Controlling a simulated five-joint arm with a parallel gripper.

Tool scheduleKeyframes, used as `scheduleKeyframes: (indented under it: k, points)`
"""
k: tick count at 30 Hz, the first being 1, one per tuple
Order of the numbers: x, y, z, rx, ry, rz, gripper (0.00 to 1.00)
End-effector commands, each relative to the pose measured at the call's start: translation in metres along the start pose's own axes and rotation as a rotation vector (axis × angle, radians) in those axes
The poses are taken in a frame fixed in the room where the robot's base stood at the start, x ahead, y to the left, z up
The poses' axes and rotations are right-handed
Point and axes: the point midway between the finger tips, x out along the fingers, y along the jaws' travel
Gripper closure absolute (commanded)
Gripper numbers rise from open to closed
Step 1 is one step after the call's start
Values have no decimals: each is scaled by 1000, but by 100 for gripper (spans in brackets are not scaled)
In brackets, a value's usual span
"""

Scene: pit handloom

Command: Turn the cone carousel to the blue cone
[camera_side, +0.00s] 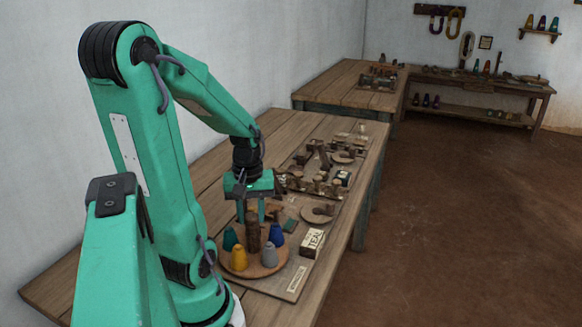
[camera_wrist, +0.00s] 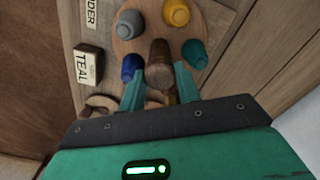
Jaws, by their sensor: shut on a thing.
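The cone carousel is a round wooden disc (camera_side: 254,270) with a brown central post (camera_side: 253,238). The disc (camera_wrist: 150,35) and post (camera_wrist: 160,62) also show in the wrist view. My gripper (camera_side: 250,212) points down, with its fingers shut on the upper post; they also flank it in the wrist view (camera_wrist: 159,75). The blue cone (camera_side: 276,235) stands right of the post in the side view, and near my left-hand finger in the wrist view (camera_wrist: 131,66). A grey cone (camera_side: 269,254), a yellow cone (camera_side: 239,258) and a teal cone (camera_side: 230,238) stand around it. My fingers partly hide the far side.
A small block lettered TEAL (camera_side: 312,243) stands beside the carousel on the board. A lettered plate (camera_side: 297,279) lies near the board's front edge. Another round wooden piece (camera_side: 318,214) and several small wooden parts lie farther back on the bench.

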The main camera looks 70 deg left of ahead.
Motion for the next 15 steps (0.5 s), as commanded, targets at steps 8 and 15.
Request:
scheduleKeyframes:
  k: [8,15]
  points:
    - [-1,0,0,-72,1,0,100]
    - [-1,0,0,-220,1,1,100]
